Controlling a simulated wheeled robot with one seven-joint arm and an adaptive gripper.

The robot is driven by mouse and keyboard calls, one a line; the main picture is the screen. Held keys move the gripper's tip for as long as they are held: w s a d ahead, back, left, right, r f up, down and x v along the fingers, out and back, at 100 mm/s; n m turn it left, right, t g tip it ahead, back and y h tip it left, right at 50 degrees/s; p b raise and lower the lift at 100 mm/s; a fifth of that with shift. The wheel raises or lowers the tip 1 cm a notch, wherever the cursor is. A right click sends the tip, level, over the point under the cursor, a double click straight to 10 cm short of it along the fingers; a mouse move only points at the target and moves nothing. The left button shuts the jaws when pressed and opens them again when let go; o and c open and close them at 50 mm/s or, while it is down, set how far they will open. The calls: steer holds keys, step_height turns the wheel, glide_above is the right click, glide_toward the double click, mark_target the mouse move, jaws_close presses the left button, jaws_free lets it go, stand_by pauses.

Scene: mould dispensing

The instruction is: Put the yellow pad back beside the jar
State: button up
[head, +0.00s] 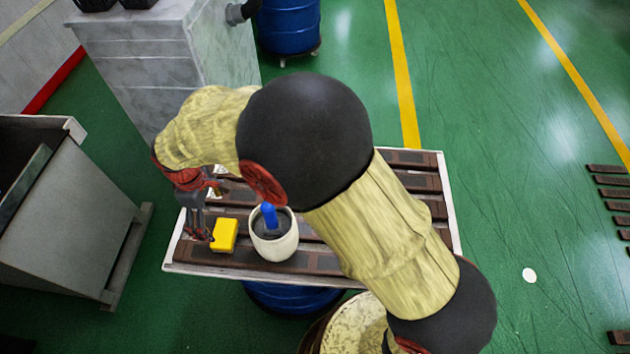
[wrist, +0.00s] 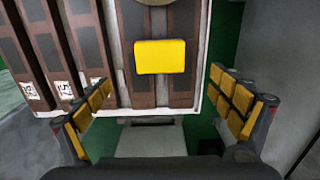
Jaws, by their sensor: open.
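The yellow pad (head: 224,235) lies on the slatted table top, just left of the white jar (head: 272,246). The jar stands upright, with a dark inside and a blue thing sticking out of it. My gripper (head: 207,232) is low at the left end of the table, beside the pad's left side. In the wrist view the pad (wrist: 160,57) lies flat on the brown slats, beyond the fingertips. My gripper (wrist: 165,98) is open and empty there, its yellow-padded fingers wide apart. The pad is apart from both fingers.
The slatted table (head: 330,262) has a pale rim. A grey bin (head: 75,215) stands to its left. A grey block (head: 160,60) stands behind, with a blue drum (head: 288,25) beside it. My arm hides much of the table's middle.

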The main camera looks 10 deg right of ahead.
steer(key=d+r+m+t+y, duration=0.15)
steer(key=d+r+m, duration=0.55)
steer(key=d+r, duration=1.2)
steer(key=s+d+r+m+t, duration=0.2)
steer(key=s+d+m, duration=0.2)
steer(key=s+d, duration=0.3)
steer(key=s+d+r+m+t+h, duration=0.1)
steer(key=s+d+r+m+t, duration=0.1)
steer(key=s+d, duration=0.6)
steer(key=d+r+m, duration=0.1)
steer(key=d, duration=0.2)
steer(key=shift+d+r+m, duration=0.15)
steer(key=shift+m, duration=0.25)
